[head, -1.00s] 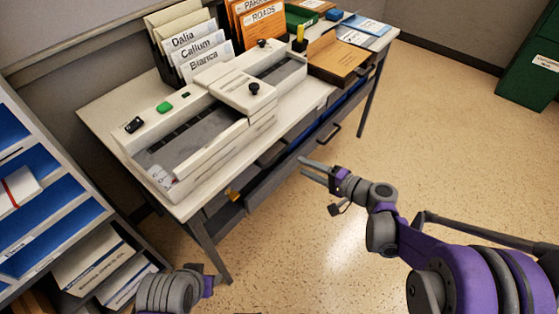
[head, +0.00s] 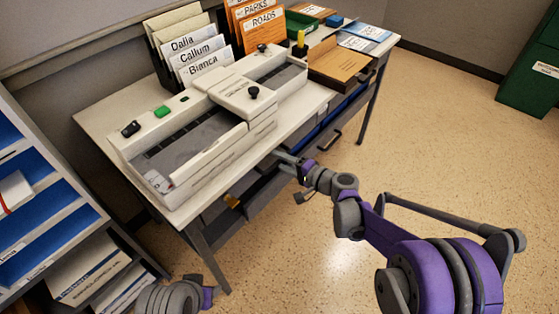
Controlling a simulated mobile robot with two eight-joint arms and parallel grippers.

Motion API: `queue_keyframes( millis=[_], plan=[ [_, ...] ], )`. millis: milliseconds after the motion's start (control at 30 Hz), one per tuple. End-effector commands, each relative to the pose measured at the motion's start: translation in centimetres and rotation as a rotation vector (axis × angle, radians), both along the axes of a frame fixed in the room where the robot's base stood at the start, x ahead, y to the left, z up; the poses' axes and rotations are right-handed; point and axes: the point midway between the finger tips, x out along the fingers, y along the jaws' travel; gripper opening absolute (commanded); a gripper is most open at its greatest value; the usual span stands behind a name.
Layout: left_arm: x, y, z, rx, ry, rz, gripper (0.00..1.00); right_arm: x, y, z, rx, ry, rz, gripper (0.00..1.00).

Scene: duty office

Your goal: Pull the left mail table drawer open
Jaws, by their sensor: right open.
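The mail table (head: 92,118) stands against the wall with dark grey drawer fronts under its top. The left mail table drawer (head: 262,197) is under the front edge, partly behind my right gripper; it looks closed. Its handle is hidden now by that gripper. My right gripper (head: 284,160) is open, with its fingertips at the drawer front near the handle. I cannot tell whether they touch it. Of my left arm only a wrist part shows at the bottom left; its fingers are out of view.
A franking machine (head: 190,140) and letter holders labelled Dalia, Callum and Bianca (head: 204,65) stand on the table. The right drawer's handle (head: 331,138) is beyond my gripper. A blue-shelved rack (head: 45,215) is at the left. Open floor (head: 440,140) lies right.

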Motion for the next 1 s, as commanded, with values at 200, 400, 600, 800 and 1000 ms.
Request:
queue_keyframes(
  millis=[200, 400, 600, 800, 1000],
  plan=[
    [0.0, 0.0, 0.01, 0.0, 0.0, 0.0, 0.5, -0.02, -0.03, 0.01, 0.0, 0.0, 0.0, 0.29],
    [0.0, 0.0, 0.01, 0.0, 0.0, 0.0, 0.5, -0.03, -0.04, 0.01, 0.0, 0.0, 0.0, 0.0],
    [0.0, 0.0, 0.01, 0.0, 0.0, 0.0, 0.5, -0.02, -0.04, 0.02, 0.0, 0.0, 0.0, 0.0],
    [0.0, 0.0, 0.01, 0.0, 0.0, 0.0, 0.5, -0.03, -0.05, 0.03, 0.0, 0.0, 0.0, 0.0],
    [0.0, 0.0, 0.01, 0.0, 0.0, 0.0, 0.5, -0.02, -0.06, 0.03, 0.0, 0.0, 0.0, 0.0]
  ],
)
